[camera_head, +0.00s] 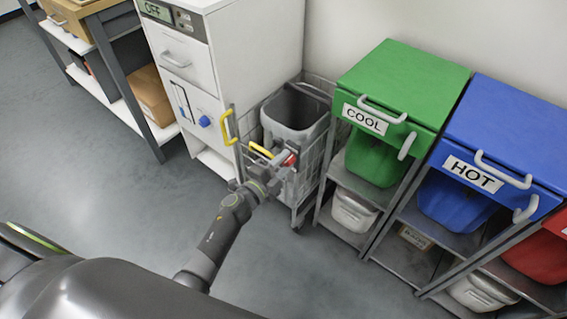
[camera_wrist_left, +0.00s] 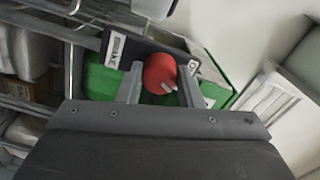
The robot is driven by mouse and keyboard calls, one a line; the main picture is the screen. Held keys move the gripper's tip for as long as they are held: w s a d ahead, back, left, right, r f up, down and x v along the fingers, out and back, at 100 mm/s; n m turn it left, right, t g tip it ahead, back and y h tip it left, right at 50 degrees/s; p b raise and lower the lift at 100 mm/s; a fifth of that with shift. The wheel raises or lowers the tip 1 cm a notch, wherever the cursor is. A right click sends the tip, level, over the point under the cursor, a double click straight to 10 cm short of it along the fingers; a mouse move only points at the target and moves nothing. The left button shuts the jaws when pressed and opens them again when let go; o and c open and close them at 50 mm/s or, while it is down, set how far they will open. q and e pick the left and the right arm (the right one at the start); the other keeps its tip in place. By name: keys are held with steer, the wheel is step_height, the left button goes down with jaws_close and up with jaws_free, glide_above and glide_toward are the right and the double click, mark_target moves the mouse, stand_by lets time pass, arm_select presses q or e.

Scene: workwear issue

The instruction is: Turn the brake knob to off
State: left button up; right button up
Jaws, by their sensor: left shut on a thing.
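The red brake knob (camera_wrist_left: 160,73) sits between the fingers of my left gripper (camera_wrist_left: 160,90) in the left wrist view. Its pale pointer mark faces the lower right of that picture. A BRAKE label (camera_wrist_left: 115,48) is on the dark plate left of the knob; smaller labels to the right are hard to read. In the head view my left gripper (camera_head: 282,162) is at the red knob (camera_head: 291,159) on the front of the wire cart (camera_head: 309,182), shut on it. The fingers partly hide the knob there. My right gripper is not in view.
Green COOL (camera_head: 405,75) and blue HOT (camera_head: 515,125) bins stand right. Floor is clear at left.

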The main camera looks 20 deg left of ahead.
arm_select(q)
steer(key=shift+m, duration=1.5)
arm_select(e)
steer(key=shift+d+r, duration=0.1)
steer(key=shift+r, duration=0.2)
arm_select(q)
steer(key=shift+f, duration=0.1)
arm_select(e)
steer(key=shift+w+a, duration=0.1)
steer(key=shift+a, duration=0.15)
arm_select(q)
steer(key=o, duration=1)
steer(key=shift+s, duration=0.15)
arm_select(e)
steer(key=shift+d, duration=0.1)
arm_select(q)
steer(key=shift+s+a, duration=0.15)
steer(key=shift+s, duration=0.15)
steer(key=v, duration=1.6)
steer(key=shift+s+a, duration=0.1)
steer(key=shift+s, duration=0.2)
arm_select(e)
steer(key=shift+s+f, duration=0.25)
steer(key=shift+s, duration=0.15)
